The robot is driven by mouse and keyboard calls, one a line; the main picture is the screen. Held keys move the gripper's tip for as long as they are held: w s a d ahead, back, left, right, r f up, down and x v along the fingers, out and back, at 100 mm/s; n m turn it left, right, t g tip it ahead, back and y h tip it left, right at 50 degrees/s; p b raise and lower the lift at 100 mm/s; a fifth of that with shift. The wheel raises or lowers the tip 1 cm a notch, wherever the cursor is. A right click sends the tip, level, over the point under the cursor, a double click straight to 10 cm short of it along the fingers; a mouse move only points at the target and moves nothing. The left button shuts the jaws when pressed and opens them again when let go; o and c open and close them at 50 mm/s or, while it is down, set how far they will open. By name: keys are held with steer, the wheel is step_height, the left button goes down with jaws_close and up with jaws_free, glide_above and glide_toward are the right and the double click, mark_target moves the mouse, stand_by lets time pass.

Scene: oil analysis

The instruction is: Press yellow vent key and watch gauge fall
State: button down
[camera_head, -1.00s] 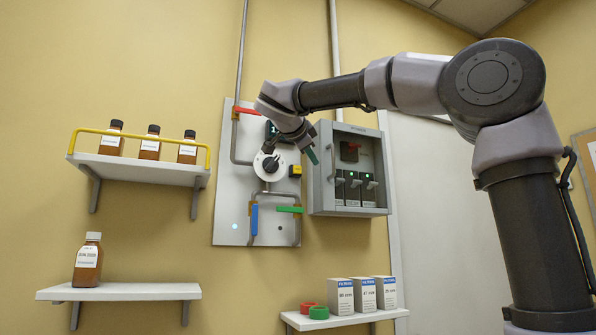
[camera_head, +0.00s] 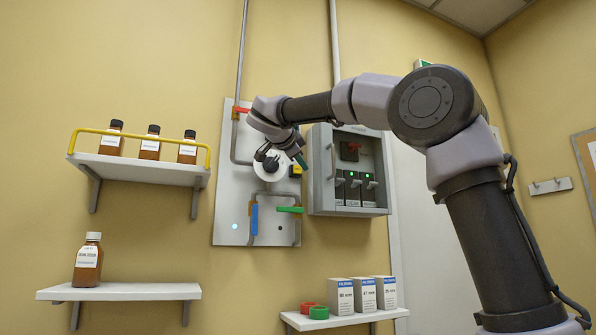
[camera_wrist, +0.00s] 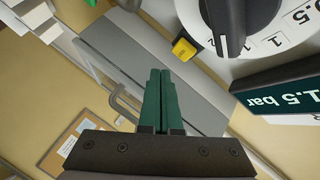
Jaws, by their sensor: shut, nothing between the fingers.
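The yellow vent key (camera_wrist: 184,48) shows in the wrist view on the panel, beside the black rotary knob (camera_wrist: 232,20) with its white numbered dial. In the head view the key (camera_head: 296,171) is partly behind my gripper (camera_head: 303,164). The dark gauge display (camera_wrist: 285,90) reads 1.5 bar in the wrist view. My gripper (camera_wrist: 160,75) has green fingers, shut together and empty. In the wrist view its tips lie just below the key in the picture; I see a gap and no clear contact.
A grey switch box (camera_head: 348,170) with green lights is right of the panel, close to my gripper. Pipes with a blue handle (camera_head: 254,219) and a green handle (camera_head: 290,210) are below. Shelves hold brown bottles (camera_head: 88,258) and white boxes (camera_head: 365,293).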

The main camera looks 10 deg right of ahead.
mark_target(301, 172)
steer(key=shift+w+a, duration=0.3)
steer(key=shift+w, duration=0.65)
stand_by(1.4)
steer(key=shift+w+a, duration=0.1)
steer(key=shift+w, duration=0.3)
steer(key=shift+w+a, duration=0.15)
steer(key=shift+w, duration=0.35)
stand_by(0.6)
stand_by(0.3)
steer(key=shift+s+d, duration=0.25)
steer(key=shift+s, duration=0.65)
steer(key=shift+s+d, duration=0.25)
steer(key=shift+s, duration=0.55)
steer(key=shift+s+d, duration=0.2)
steer(key=shift+s, duration=0.6)
steer(key=shift+s+d, duration=0.25)
steer(key=shift+s, duration=0.55)
